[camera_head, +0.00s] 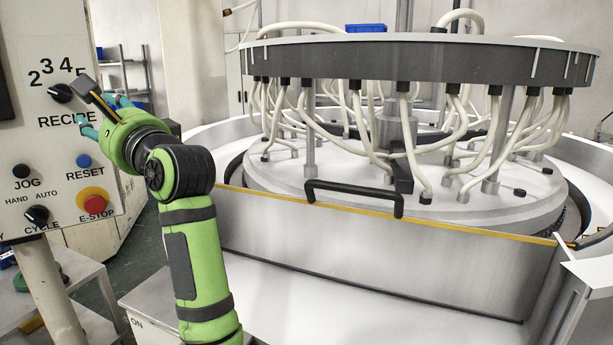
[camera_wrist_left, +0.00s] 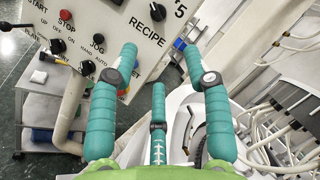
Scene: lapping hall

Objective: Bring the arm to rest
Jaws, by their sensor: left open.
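My left arm (camera_head: 190,250), green with dark joints, reaches up from the bottom in the head view. Its left gripper (camera_head: 104,115) is at the control panel (camera_head: 60,205), just right of the RECIPE selector knob (camera_head: 60,93). In the left wrist view the teal fingers of the gripper (camera_wrist_left: 160,62) are spread apart with nothing between them. The RECIPE knob (camera_wrist_left: 157,12) shows beyond the fingertips, apart from them in that picture. The left finger partly hides the panel buttons. My right gripper is in neither view.
The E-STOP button (camera_head: 93,203) and RESET button (camera_head: 83,160) sit below the gripper. The lapping machine's guard (camera_head: 400,262) with its black handle (camera_head: 352,190) stands to the right, under a hose-hung upper ring (camera_head: 420,60). A small cart (camera_wrist_left: 42,110) stands left in the wrist view.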

